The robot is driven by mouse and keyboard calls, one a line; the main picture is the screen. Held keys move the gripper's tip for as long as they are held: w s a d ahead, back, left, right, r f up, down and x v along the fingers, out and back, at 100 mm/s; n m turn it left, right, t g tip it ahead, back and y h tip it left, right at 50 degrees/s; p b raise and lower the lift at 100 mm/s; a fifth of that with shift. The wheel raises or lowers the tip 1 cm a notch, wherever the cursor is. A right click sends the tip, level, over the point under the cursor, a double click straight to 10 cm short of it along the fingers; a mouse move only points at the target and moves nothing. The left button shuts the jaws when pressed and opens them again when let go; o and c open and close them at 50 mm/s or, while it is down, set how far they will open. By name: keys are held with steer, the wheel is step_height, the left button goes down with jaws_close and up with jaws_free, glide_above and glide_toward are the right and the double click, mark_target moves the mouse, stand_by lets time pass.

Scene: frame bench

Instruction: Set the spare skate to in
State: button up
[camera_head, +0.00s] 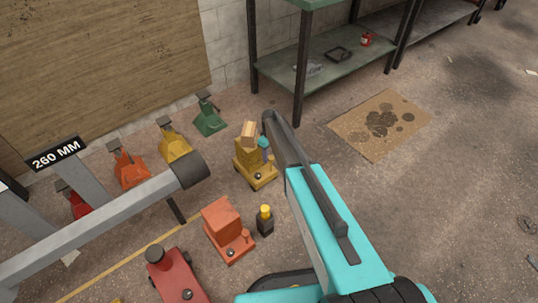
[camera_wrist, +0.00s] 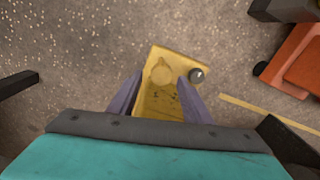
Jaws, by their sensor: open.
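A yellow skate (camera_head: 252,173) stands on the floor with a pale wooden block (camera_head: 249,133) on top. In the head view my arm hides most of the gripper. An orange-red skate (camera_head: 222,222) and a red one with a black cap (camera_head: 175,278) stand nearer. No mark shows which is the spare.
A grey beam (camera_head: 95,222) with a "260 MM" sign (camera_head: 56,153) lies left. Orange (camera_head: 129,170), yellow (camera_head: 172,146) and green (camera_head: 208,118) stands line the wall. A black-and-yellow bottle (camera_head: 265,221) is nearby. Stained cardboard (camera_head: 360,138) lies right, below a shelf (camera_head: 335,65).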

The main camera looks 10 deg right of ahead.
steer(key=shift+r, duration=0.1)
step_height(320, 180, up, 14)
steer(key=p, duration=0.2)
steer(key=shift+f, duration=0.2)
stand_by(0.3)
steer(key=shift+p, duration=0.3)
